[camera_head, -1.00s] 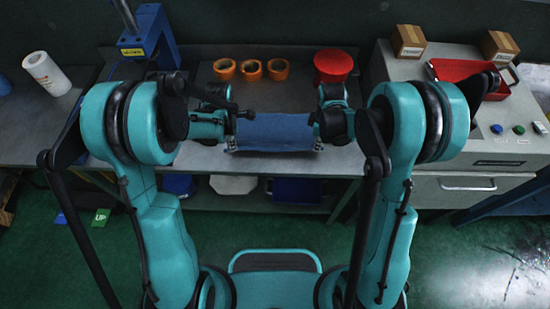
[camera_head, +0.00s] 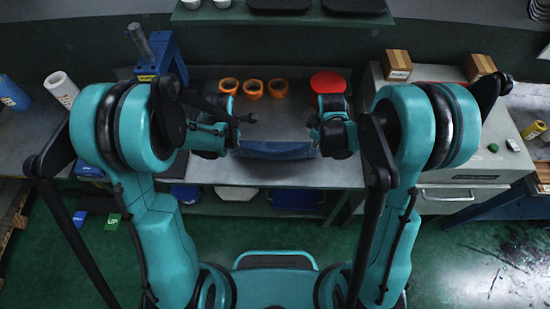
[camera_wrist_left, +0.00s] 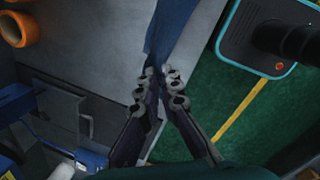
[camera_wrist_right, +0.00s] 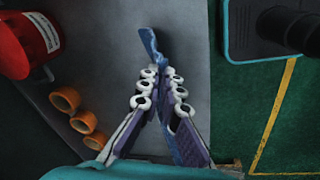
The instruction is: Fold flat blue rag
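The blue rag (camera_head: 275,150) is stretched between my two grippers along the front part of the workbench. In the head view it shows as a narrow, slightly sagging strip. My left gripper (camera_head: 233,142) is at its left end, and my right gripper (camera_head: 318,140) is at its right end. In the left wrist view the rag (camera_wrist_left: 172,32) runs into the nearly closed fingertips (camera_wrist_left: 161,75). In the right wrist view the rag (camera_wrist_right: 150,45) also runs between the nearly closed fingertips (camera_wrist_right: 160,76). The arms partly hide both ends in the head view.
Several orange rings (camera_head: 253,89) and a red round container (camera_head: 327,82) stand at the back of the workbench (camera_head: 215,172). A blue press-like tool (camera_head: 160,58) stands at the back left. A grey cabinet (camera_head: 460,150) with boxes is on the right.

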